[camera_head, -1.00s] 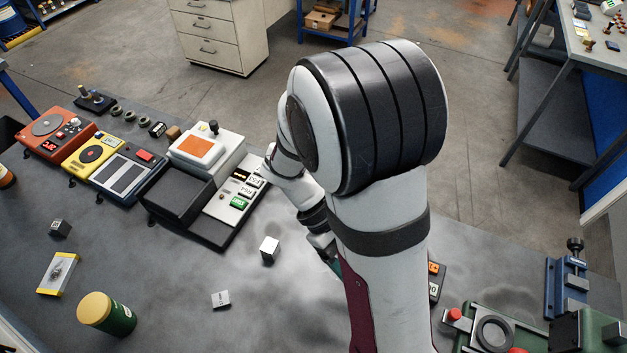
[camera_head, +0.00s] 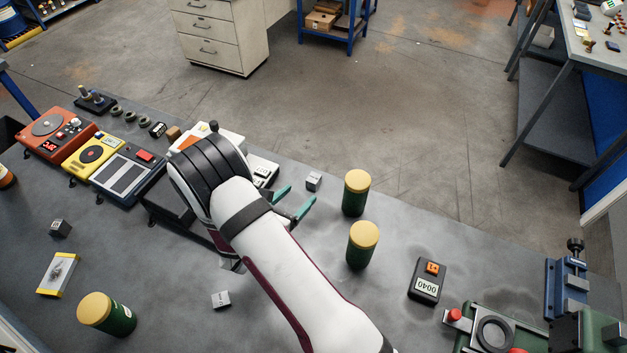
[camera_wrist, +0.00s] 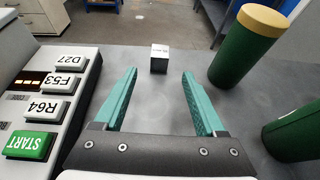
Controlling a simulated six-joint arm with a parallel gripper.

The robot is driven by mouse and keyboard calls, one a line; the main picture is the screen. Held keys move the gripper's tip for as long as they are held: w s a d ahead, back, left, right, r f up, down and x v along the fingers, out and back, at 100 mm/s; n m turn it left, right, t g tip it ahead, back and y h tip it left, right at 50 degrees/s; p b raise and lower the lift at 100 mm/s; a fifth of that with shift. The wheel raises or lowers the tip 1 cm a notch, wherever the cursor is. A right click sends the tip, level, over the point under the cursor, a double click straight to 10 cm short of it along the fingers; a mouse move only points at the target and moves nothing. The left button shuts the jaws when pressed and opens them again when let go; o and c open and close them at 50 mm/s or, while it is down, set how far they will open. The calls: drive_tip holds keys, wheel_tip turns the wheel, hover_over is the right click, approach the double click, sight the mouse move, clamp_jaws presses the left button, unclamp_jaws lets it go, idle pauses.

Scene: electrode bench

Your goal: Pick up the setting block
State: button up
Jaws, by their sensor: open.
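A small grey block (camera_head: 314,181) with dark printing stands on the bench; it fits the setting block, though its label is too small to read. In the wrist view the block (camera_wrist: 159,59) sits straight ahead, just beyond the fingertips and centred between them. My gripper (camera_head: 299,199) is low over the bench with its teal fingers open, pointing at the block. In the wrist view the gap between the fingers (camera_wrist: 159,76) is empty and neither finger touches the block. Another pale block (camera_head: 221,300) lies nearer the front.
Green canisters with yellow lids (camera_head: 357,193) (camera_head: 363,245) stand right of my gripper. The button panel (camera_wrist: 50,100) is close on its left. A dark cube (camera_head: 60,228) and another canister (camera_head: 107,314) are at left. A counter box (camera_head: 427,281) is at right.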

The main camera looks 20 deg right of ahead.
sight(312, 180)
drive_tip(key=x, duration=1)
drive_tip(key=shift+w+d+r, duration=0.3)
drive_tip(key=shift+d, duration=0.05)
clamp_jaws()
